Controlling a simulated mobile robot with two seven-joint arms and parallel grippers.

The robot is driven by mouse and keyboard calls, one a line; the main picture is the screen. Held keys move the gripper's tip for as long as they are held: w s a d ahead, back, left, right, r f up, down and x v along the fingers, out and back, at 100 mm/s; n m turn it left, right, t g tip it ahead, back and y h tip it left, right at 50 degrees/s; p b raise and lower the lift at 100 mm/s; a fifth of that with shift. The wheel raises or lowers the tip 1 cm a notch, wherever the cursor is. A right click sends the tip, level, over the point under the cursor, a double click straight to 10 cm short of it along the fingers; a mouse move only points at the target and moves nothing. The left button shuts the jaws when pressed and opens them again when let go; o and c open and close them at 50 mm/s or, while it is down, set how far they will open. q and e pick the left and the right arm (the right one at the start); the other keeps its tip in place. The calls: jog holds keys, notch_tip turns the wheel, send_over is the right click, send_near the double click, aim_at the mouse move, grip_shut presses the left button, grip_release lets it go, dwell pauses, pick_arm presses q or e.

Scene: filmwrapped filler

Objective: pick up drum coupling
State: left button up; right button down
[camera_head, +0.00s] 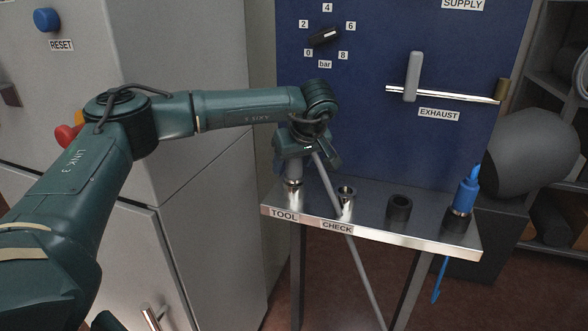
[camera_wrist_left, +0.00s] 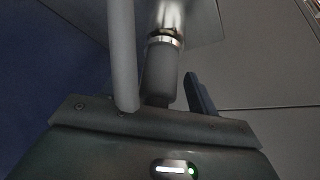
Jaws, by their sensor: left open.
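A grey coupling with a metal collar (camera_head: 293,183) stands upright at the left end of the small metal shelf, above the TOOL label. No label names it as the drum coupling. A grey hose (camera_head: 352,247) runs from beside it down past the shelf. My left gripper (camera_head: 307,158) is open over the coupling's upper part and hides some of it. In the left wrist view, the coupling's grey handle (camera_wrist_left: 160,75) points in between the jaws, with one dark finger (camera_wrist_left: 198,95) to its right. The hose crosses on the left. I cannot tell whether the fingers touch the handle.
The shelf (camera_head: 372,215) also bears an empty metal cup (camera_head: 346,194), a dark ring holder (camera_head: 399,207) and a blue coupling (camera_head: 465,194) with a blue hose. A blue panel (camera_head: 370,140) with an exhaust lever (camera_head: 413,77) rises behind. Grey cabinets stand left.

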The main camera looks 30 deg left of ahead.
pick_arm(q)
jog(key=shift+x, duration=0.8)
jog(key=shift+c, duration=0.2)
jog(key=c, duration=1.1)
